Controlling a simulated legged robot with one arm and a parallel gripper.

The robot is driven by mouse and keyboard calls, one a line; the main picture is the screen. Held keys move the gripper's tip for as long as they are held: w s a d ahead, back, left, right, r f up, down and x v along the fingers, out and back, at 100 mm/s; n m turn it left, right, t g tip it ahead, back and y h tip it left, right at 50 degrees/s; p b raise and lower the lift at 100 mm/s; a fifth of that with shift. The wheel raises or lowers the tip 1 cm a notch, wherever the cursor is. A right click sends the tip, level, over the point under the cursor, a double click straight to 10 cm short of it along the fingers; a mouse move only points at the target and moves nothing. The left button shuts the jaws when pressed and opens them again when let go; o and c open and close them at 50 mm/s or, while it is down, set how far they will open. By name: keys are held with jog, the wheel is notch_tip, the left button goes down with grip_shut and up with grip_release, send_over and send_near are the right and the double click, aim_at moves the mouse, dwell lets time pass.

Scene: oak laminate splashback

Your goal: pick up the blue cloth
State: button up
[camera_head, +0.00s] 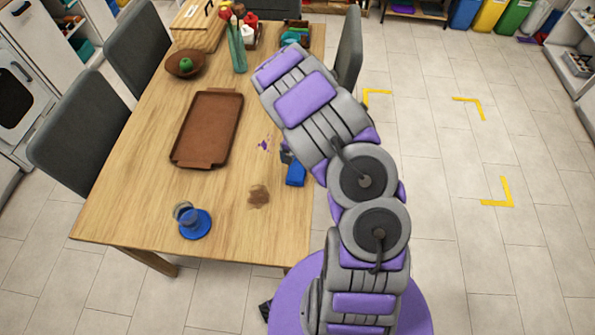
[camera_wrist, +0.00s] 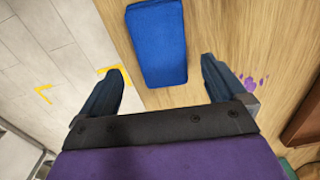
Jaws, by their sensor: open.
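The blue cloth (camera_wrist: 157,42) is a folded rectangular pad on the wooden table near its edge. It lies ahead of my gripper (camera_wrist: 162,72) in the wrist view, roughly in line with the gap between the fingers. The fingers are spread wide with nothing between them, and the cloth appears apart from them. In the head view part of the cloth (camera_head: 295,175) shows at the table's right edge beside my arm. My arm hides most of the gripper there; only a small dark part shows.
The wooden table (camera_head: 150,205) holds a brown tray (camera_head: 208,128), a glass on a blue coaster (camera_head: 196,228), a brown stain (camera_head: 258,196) and purple splotches (camera_head: 265,144). A bowl (camera_head: 185,64) and vase (camera_head: 238,52) stand farther back. Chairs line the left side. Open floor lies right.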

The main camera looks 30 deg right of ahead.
aim_at(297, 166)
notch_tip(297, 166, down, 3)
jog(key=shift+r, duration=0.15)
jog(key=shift+a+f+b, duration=0.15)
jog(key=shift+f+b, duration=0.05)
jog(key=shift+b, duration=0.1)
jog(key=shift+a, duration=0.4)
jog(key=shift+d, duration=0.45)
jog(key=c, duration=0.7)
jog(key=shift+a, duration=0.3)
jog(key=c, duration=0.4)
jog(key=shift+c, duration=0.2)
